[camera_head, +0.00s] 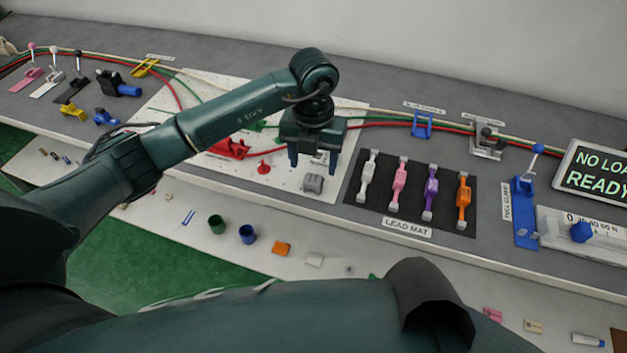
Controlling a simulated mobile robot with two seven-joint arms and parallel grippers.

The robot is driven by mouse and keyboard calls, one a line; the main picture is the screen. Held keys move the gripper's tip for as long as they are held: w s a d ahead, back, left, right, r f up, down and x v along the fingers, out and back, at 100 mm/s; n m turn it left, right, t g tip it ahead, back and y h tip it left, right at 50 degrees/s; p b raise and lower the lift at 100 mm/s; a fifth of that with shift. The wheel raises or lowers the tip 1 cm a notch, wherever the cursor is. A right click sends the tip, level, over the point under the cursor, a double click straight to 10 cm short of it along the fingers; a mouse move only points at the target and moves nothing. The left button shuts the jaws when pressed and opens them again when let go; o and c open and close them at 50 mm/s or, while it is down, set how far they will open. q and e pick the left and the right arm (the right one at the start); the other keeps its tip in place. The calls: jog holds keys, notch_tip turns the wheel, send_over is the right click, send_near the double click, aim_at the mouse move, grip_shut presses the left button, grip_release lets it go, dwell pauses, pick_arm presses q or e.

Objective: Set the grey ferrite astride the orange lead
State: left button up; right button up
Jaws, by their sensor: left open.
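The grey ferrite (313,183), a small ribbed block, sits near the front edge of the white perforated board. My left gripper (312,160) points down just above and behind it in the picture, open, with nothing seen between its fingers. The orange lead (463,199) lies on the black lead mat (448,222), the rightmost in a row with white, pink and purple leads. My right gripper is out of view; my own dark arm links cross the bottom.
A red clamp (229,148) and a small red piece (264,168) are left of my left gripper. A blue clip (422,124) and a grey lever fixture (487,143) stand behind the mat. A blue lever fixture (525,213) stands right of it. Several small items lie on the lower shelf.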

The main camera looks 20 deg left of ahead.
aim_at(313, 179)
pick_arm(q)
jog(key=shift+w+f+p, duration=0.15)
jog(key=shift+f+p, duration=0.25)
jog(key=shift+f, duration=2.3)
jog(key=shift+c, duration=0.6)
jog(key=c, duration=1)
jog(key=shift+o, duration=0.2)
jog(key=shift+r, duration=0.1)
